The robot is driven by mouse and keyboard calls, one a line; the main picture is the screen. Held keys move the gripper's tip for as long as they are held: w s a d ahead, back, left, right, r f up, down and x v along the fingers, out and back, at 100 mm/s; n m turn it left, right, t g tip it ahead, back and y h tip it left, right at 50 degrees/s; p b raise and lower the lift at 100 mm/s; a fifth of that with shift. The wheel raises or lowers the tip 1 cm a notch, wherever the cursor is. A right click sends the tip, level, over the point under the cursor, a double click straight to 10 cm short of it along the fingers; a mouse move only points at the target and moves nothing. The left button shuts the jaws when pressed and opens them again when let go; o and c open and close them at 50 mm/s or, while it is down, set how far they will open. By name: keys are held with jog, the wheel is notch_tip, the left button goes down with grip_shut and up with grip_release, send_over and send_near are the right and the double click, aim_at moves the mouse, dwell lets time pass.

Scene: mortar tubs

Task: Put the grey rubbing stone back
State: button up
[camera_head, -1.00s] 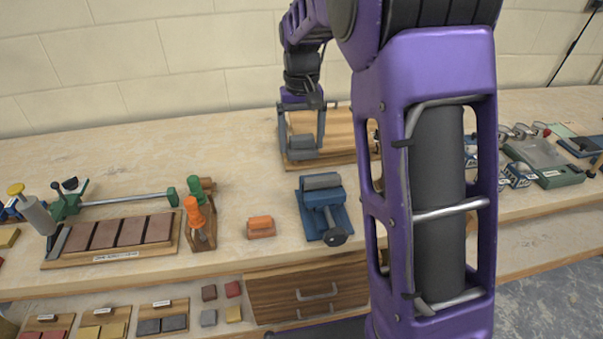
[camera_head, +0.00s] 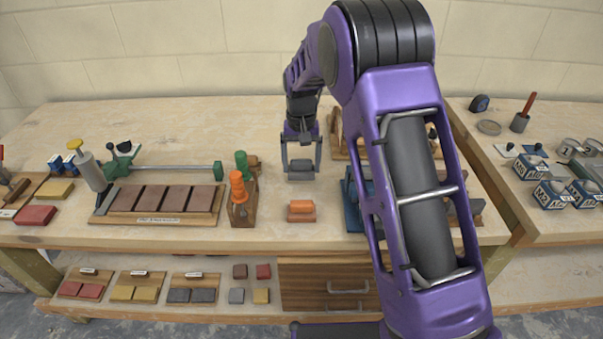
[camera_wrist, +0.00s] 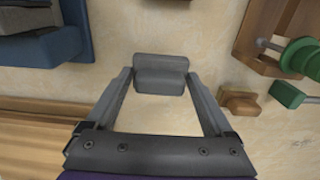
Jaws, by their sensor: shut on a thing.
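The grey rubbing stone (camera_head: 301,169) is a grey block with a stepped shape, held between the fingertips of my gripper (camera_head: 301,160) over the bench top. In the wrist view the stone (camera_wrist: 160,75) spans the two fingertips of my gripper (camera_wrist: 160,82), with pale bench behind it. I cannot tell how high above the bench it is.
An orange block (camera_head: 301,211) lies in front. A wooden rack (camera_head: 243,216) holds orange- and green-handled tools. A long board (camera_head: 160,221) with brown slabs lies left. Bare bench surrounds the stone.

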aim_at(301, 170)
jog(key=shift+f, duration=1.55)
jog(key=shift+f, duration=0.1)
jog(key=shift+f, duration=0.1)
jog(key=o, duration=1)
jog(key=shift+o, duration=0.2)
notch_tip(301, 170, up, 12)
jog(key=shift+r+p, duration=0.25)
jog(key=shift+p, duration=0.1)
